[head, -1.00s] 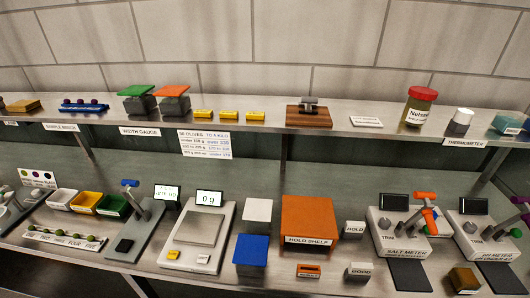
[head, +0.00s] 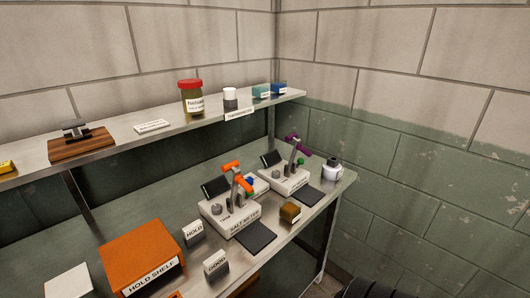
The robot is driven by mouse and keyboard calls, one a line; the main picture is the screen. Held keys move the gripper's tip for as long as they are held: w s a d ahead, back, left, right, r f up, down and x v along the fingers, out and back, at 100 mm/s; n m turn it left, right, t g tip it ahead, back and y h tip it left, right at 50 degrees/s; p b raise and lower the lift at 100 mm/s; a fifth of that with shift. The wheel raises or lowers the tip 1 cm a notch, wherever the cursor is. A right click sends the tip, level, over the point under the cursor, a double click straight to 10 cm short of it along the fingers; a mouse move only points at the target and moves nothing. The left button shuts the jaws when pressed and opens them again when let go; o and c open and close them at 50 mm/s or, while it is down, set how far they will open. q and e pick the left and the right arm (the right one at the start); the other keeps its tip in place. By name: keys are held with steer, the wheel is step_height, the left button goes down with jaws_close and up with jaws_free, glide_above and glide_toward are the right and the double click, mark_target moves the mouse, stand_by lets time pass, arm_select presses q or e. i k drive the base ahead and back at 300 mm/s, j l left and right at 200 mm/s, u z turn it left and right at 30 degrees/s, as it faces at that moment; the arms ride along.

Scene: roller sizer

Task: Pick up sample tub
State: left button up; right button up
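No item in view carries a readable sample tub label, so I cannot tell which one it is. A jar with a red lid and white label (head: 191,97) stands upright on the upper shelf. A small white-capped pot (head: 230,98) stands right of it. A white pot with a dark top (head: 332,171) stands at the far right end of the lower bench. Neither of my grippers shows in the head view.
The upper shelf (head: 120,151) also holds a wooden block with a press (head: 80,140). The lower bench holds an orange hold shelf (head: 143,255), a salt meter (head: 230,216), a second meter (head: 285,181) and a brown cube (head: 290,212). A wall closes the right.

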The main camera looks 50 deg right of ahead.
mark_target(290, 210)
steer(key=z, duration=1.8)
